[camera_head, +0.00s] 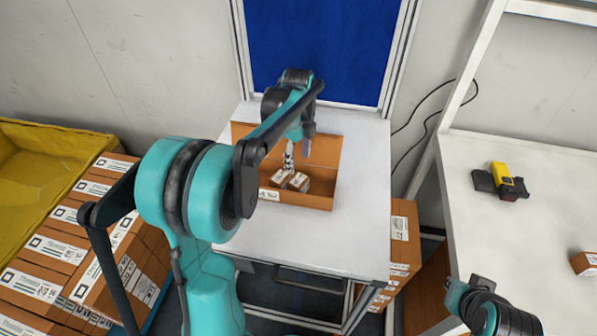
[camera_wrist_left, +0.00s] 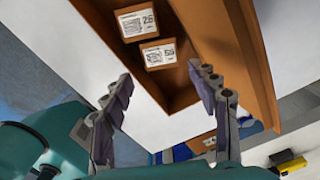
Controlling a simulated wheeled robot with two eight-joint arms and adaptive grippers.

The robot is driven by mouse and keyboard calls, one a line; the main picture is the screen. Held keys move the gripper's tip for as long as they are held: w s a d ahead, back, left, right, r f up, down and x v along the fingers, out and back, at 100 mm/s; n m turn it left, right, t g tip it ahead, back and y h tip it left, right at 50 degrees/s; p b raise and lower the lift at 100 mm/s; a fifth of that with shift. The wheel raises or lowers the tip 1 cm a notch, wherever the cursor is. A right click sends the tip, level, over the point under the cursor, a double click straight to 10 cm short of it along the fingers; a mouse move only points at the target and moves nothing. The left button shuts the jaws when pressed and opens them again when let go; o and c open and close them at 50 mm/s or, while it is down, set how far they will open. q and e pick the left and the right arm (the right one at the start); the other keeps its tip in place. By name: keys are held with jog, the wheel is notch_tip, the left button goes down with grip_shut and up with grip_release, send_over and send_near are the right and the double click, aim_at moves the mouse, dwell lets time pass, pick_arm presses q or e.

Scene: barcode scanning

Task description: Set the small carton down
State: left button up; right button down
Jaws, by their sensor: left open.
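Two small cartons with white labels lie side by side in an open brown box (camera_head: 325,203) on the white table; one carton (camera_head: 280,178) is on the left and the other (camera_head: 299,182) on the right. The left wrist view also shows one carton (camera_wrist_left: 135,22) and the other (camera_wrist_left: 158,54) inside the box. My left gripper (camera_head: 298,148) is above the box, its fingers spread with nothing between them; they show apart in the left wrist view (camera_wrist_left: 160,78). My right gripper (camera_head: 468,291) is low at the right, away from the box; its fingers are not clear.
A yellow and black device (camera_head: 508,185) lies on the right white table (camera_head: 520,240). Another small carton (camera_head: 585,263) sits at that table's right edge. Stacked cartons (camera_head: 60,245) and a yellow bin (camera_head: 30,165) are at the left. A blue panel (camera_head: 320,50) stands behind the box.

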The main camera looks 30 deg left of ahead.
pick_arm(q)
jog(key=s+d+r+n+t, duration=0.2)
jog(key=s+d+n, duration=0.1)
jog(key=s+n, duration=0.2)
jog(key=s+d+r+n+t, duration=0.1)
jog(key=s+d+r+n, duration=0.25)
jog(key=s, duration=0.25)
jog(key=s+d+f+n+t, duration=0.4)
jog(key=s+n, duration=0.5)
jog(key=n, duration=0.2)
jog(key=shift+f, duration=0.15)
notch_tip(320, 180, down, 6)
jog(key=b, duration=0.6)
